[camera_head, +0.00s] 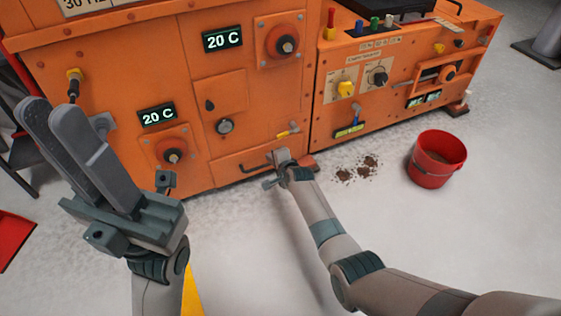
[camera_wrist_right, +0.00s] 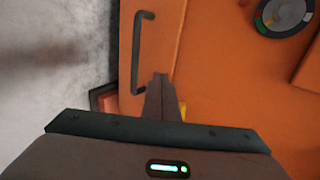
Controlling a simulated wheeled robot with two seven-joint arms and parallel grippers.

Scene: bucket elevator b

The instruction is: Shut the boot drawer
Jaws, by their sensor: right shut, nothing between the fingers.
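The boot drawer (camera_head: 237,167) is a low orange front with a dark bar handle at the foot of the orange machine. In the right wrist view the drawer front (camera_wrist_right: 165,35) and its handle (camera_wrist_right: 138,50) show up close. The front looks nearly flush with the panel beside it; I cannot tell whether a small gap remains. My right gripper (camera_head: 278,158) is shut and empty at the right end of the drawer front. Its fingertips (camera_wrist_right: 160,78) are just beside the handle; contact is unclear. My left gripper (camera_head: 50,104) is raised, empty, its fingers together, well away from the drawer.
A red bucket (camera_head: 432,168) stands on the floor at right, beside a brown spill (camera_head: 358,168). A small reddish block (camera_head: 303,164) lies by the machine's foot. An orange control cabinet (camera_head: 395,80) adjoins at right. Floor in front is mostly clear.

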